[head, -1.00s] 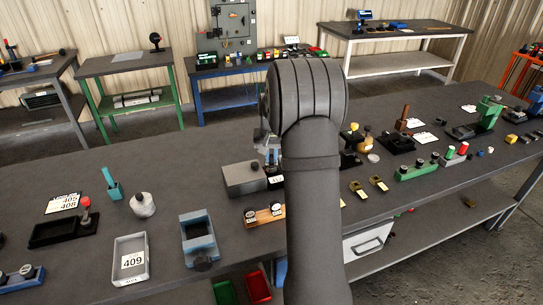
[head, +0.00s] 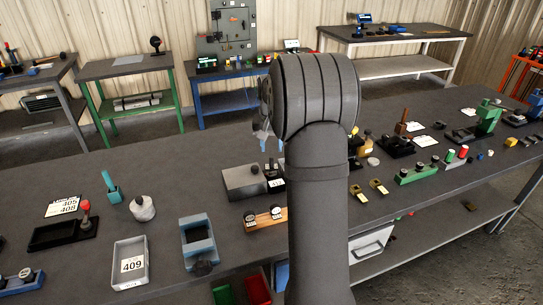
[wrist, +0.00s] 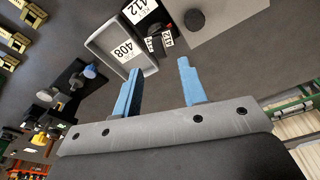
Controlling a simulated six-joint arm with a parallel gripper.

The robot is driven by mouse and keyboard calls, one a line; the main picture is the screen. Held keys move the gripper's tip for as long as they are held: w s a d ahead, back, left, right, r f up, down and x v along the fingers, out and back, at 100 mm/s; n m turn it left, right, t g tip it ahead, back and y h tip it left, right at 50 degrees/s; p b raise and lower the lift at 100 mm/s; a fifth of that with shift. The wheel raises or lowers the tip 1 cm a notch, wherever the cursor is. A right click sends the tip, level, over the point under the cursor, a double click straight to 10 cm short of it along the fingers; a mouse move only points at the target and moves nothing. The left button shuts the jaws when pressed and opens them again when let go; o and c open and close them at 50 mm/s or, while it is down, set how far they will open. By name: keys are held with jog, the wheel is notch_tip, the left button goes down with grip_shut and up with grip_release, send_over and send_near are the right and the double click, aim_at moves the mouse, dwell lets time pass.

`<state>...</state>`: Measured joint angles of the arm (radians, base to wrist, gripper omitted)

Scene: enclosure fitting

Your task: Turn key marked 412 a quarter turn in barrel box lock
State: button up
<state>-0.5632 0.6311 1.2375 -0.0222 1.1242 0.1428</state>
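My gripper (wrist: 160,90) is open in the wrist view, its two blue fingers apart with nothing between them. In the head view it (head: 265,138) hangs above the bench behind the grey box, partly hidden by my arm. A black block (head: 274,174) with a white plate stands beside the grey box (head: 243,183); the plate (wrist: 132,11) reads 412 in the wrist view. Two small dark pieces with white tags (wrist: 153,43), likely keys, stand by the block, beyond the fingertips; their numbers are hard to read. The grey box (wrist: 215,18) carries a round black knob. No keyhole is clear.
A grey tray marked 408 (wrist: 101,45) lies beside the block in the wrist view. Bare bench lies left of the grey box.

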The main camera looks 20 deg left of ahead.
aim_at(271, 159)
notch_tip(271, 159, up, 10)
jog(key=s, duration=0.1)
jog(key=shift+s+d+r, duration=0.25)
jog(key=shift+d, duration=0.1)
jog(key=shift+f, duration=0.1)
jog(key=f, duration=0.5)
jog(key=w+f, duration=0.1)
jog(key=f, duration=0.5)
jog(key=w+a+f, duration=0.1)
jog(key=f, duration=0.5)
jog(key=shift+w+f, duration=0.15)
jog(key=shift+w, duration=0.05)
jog(key=shift+n, duration=0.4)
